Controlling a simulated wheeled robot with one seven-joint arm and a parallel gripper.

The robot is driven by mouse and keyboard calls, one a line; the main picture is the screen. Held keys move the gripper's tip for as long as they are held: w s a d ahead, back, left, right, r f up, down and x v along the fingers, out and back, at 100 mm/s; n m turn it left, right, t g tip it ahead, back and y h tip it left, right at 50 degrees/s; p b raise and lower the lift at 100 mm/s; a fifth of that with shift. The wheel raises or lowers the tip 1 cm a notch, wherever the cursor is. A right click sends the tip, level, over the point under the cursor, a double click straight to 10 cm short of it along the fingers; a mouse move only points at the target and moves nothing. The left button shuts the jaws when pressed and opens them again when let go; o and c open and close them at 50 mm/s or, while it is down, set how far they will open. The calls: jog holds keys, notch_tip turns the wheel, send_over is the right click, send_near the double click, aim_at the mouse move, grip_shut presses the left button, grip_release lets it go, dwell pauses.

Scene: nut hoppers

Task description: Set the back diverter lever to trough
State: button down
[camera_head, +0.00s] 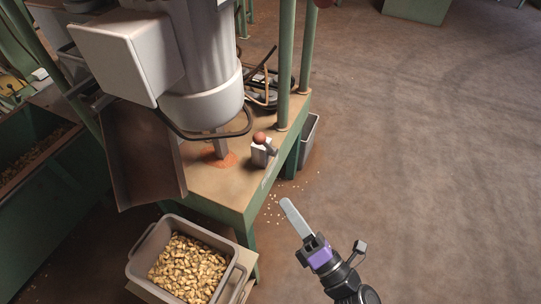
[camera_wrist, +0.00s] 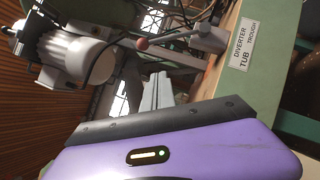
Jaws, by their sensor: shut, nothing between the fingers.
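A diverter lever with a red ball knob (camera_head: 259,138) stands on a small pale bracket near the right front edge of the tan machine table. In the wrist view its red knob (camera_wrist: 142,44) is at the end of a thin rod, beyond my fingers. A plate (camera_wrist: 243,42) on the green table edge reads DIVERTER, TROUGH and TUB. I cannot tell for sure which mark the lever points to. My gripper (camera_head: 287,205) is shut and empty, over the floor to the lower right of the lever and apart from it. Its fingers (camera_wrist: 157,92) also show in the wrist view.
A grey hopper machine (camera_head: 205,95) with a white box stands on the table (camera_head: 215,190). A rusty chute (camera_head: 145,155) hangs at its left. A tub of nuts (camera_head: 150,245) sits in front. A grey bin (camera_head: 310,135) stands behind the table. Open floor lies right.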

jog(key=shift+w, duration=0.1)
send_near(266, 145)
jog(key=shift+w+a+r, duration=1.3)
jog(key=shift+w+a, duration=0.5)
jog(key=shift+a, duration=0.95)
jog(key=shift+r+p, duration=0.15)
jog(key=shift+p, duration=0.25)
